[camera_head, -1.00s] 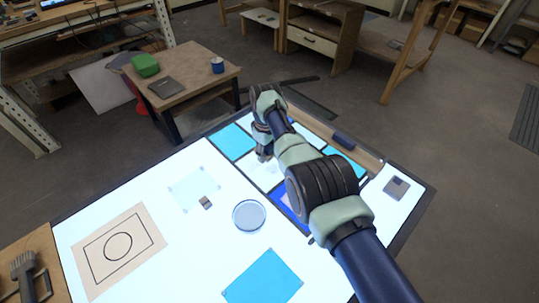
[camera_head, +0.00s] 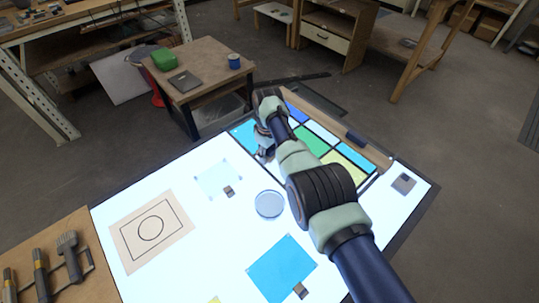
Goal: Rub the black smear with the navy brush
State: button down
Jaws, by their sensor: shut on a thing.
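My gripper (camera_head: 265,154) points down at the left end of the coloured glass panel (camera_head: 312,146), close to its cyan pane. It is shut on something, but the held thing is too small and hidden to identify. I cannot make out a navy brush in its jaws. No black smear can be told apart on the panel; my arm covers part of it. A dark navy block (camera_head: 355,138) lies on the wooden strip behind the panel.
A round glass dish (camera_head: 269,204), a cyan sheet (camera_head: 281,267) and a card with a circle drawing (camera_head: 150,230) lie on the lit table. Brush-like tools (camera_head: 68,252) lie on a wooden board at left. A small grey block (camera_head: 404,183) is at right.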

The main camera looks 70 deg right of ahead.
jog(key=shift+s+d+r+p, duration=0.1)
jog(key=shift+r+p, duration=0.25)
jog(key=shift+r, duration=0.35)
jog(key=shift+a+r+p, duration=0.2)
jog(key=shift+r+p, duration=0.5)
jog(key=shift+d+r+p, duration=0.1)
jog(key=shift+r+p, duration=1.1)
jog(key=shift+r, duration=0.1)
